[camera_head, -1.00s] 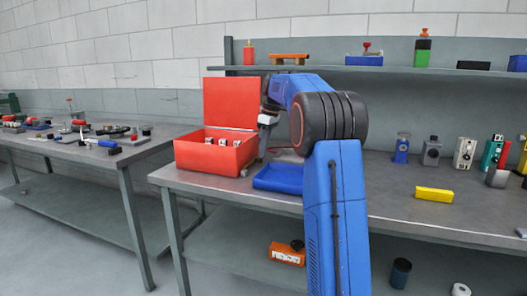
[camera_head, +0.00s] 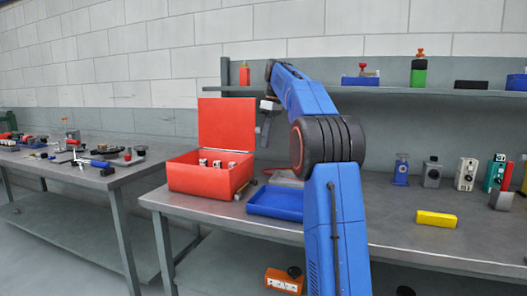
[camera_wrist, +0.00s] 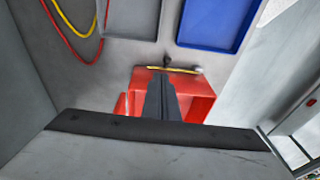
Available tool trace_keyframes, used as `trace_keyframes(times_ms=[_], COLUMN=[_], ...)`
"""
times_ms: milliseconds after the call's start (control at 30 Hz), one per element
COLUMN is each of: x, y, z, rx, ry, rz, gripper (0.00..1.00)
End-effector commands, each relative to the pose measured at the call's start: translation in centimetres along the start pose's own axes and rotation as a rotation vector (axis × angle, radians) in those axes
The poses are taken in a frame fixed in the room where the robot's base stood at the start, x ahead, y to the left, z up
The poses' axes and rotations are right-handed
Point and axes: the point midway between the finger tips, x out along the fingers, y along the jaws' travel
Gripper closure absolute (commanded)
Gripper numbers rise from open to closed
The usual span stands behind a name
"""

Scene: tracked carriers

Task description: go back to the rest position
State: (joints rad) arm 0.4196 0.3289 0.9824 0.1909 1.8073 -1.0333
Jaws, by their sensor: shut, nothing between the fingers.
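My gripper (camera_head: 262,143) is above the bench, just right of the raised lid of the red box. In the wrist view its two dark fingers (camera_wrist: 162,98) are together, with nothing seen between them. My blue arm rises and reaches away over the bench. The gripper is partly hard to make out in the head view because it is small and dark against the grey wall.
The open red box (camera_head: 205,182) holds several small parts. A blue tray (camera_head: 275,204) lies beside it, with a grey tray (camera_wrist: 128,20) next to that. A yellow block (camera_head: 436,219) and several devices stand to the right. A shelf (camera_head: 380,90) runs behind.

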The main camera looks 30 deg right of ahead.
Motion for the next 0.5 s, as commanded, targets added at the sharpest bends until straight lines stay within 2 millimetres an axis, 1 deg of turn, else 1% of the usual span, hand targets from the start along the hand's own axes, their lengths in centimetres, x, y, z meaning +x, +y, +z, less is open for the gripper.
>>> trace_keyframes(times_ms=[33, 200, 500], x=[-0.38, -0.95, -0.98], y=[0.09, 0.1, 0.1], z=[-0.03, -0.01, 0.0], rx=[0.0, 0.0, 0.0], ry=[0.001, 0.0, 0.0], rz=[0.002, 0.0, 0.0], gripper=[1.0, 1.0, 1.0])
